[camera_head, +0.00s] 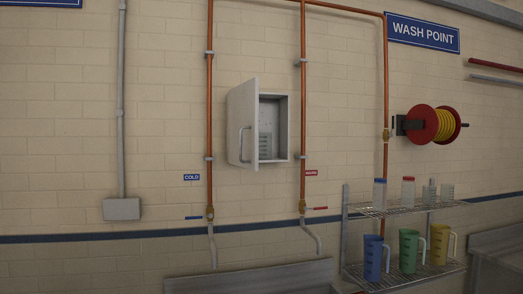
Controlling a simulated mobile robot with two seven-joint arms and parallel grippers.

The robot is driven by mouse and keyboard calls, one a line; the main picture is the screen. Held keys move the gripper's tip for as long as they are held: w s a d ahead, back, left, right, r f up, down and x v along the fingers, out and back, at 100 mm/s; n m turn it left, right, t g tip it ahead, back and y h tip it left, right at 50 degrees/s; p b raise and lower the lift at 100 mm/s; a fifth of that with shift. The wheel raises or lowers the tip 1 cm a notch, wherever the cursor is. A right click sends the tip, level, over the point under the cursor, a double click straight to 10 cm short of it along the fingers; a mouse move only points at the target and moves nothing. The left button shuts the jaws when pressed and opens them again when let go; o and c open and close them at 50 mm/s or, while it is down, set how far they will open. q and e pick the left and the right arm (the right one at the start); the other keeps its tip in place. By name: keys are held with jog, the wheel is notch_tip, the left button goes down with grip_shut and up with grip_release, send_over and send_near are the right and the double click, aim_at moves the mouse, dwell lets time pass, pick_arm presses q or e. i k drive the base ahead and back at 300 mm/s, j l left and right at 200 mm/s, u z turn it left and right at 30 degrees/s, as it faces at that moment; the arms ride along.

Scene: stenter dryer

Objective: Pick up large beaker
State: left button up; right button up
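No vessel can be told for certain as the large beaker. A grey, see-through upright shape with faint marks, perhaps a beaker (265,146), stands inside the small wall cabinet (283,156), partly hidden by the cabinet's open door (242,122). On the upper wire shelf (397,208) at the right stand two small clear vessels, one (432,191) beside the other (447,192). Neither of my grippers is in view.
The upper shelf also holds a blue-capped bottle (380,194) and a red-capped bottle (408,192). Blue (373,258), green (408,251) and yellow (439,245) jugs stand below. Copper pipes (303,90) flank the cabinet. A hose reel (421,124) hangs at the right.

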aim_at(265, 138)
jog(key=u, duration=0.45)
jog(key=i+l+u, duration=0.1)
jog(key=l+u, duration=0.25)
jog(key=i+l+u, duration=0.1)
jog(key=u, duration=0.25)
jog(key=l+u, duration=0.65)
jog(key=l, duration=0.75)
